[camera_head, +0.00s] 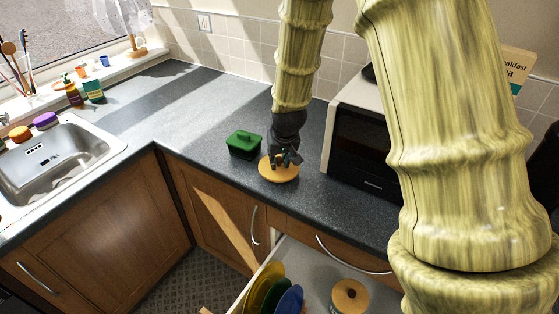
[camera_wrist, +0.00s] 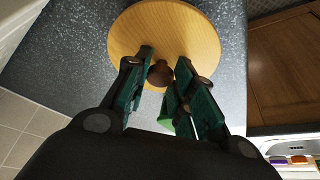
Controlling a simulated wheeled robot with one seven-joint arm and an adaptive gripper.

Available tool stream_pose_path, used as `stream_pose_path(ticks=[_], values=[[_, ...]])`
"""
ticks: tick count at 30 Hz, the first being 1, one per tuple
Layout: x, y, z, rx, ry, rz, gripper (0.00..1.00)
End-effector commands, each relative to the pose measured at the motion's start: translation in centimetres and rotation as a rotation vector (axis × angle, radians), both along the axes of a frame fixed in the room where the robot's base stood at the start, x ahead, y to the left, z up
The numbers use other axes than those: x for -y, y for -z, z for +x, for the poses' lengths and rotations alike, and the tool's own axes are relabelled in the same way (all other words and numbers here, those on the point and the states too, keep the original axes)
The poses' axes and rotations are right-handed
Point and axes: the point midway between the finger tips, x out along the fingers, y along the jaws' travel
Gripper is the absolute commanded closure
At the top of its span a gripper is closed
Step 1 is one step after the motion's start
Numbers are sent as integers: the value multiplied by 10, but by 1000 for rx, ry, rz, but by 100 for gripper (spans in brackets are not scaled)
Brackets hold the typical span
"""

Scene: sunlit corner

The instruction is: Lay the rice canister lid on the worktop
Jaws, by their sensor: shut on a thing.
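The rice canister lid, a round pale wooden disc (camera_head: 278,172) with a dark brown knob, is at the worktop (camera_head: 215,125) between the green box and the microwave. In the wrist view, the lid (camera_wrist: 165,30) lies flat to the camera, with its knob (camera_wrist: 160,74) between the fingers. My gripper (camera_head: 285,158) is shut on the knob from above; its fingers also show in the wrist view (camera_wrist: 163,62). I cannot tell whether the disc touches the worktop or hangs just above it.
A black-fronted microwave (camera_head: 365,160) stands to the right. Below, an open drawer (camera_head: 315,262) holds coloured plates (camera_head: 266,286) and a wooden-topped canister (camera_head: 350,297). The worktop further left is clear up to the sink (camera_head: 55,165).

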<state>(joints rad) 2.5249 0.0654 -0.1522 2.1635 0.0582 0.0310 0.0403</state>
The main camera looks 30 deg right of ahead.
Motion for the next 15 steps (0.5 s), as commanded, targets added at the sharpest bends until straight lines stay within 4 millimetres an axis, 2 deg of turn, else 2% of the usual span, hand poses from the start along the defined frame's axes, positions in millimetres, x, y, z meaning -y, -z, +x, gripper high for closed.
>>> stream_pose_path(ticks=[6,15], values=[[0,15,0,1,0,0,100],[0,17,0,1,0,0,100]])
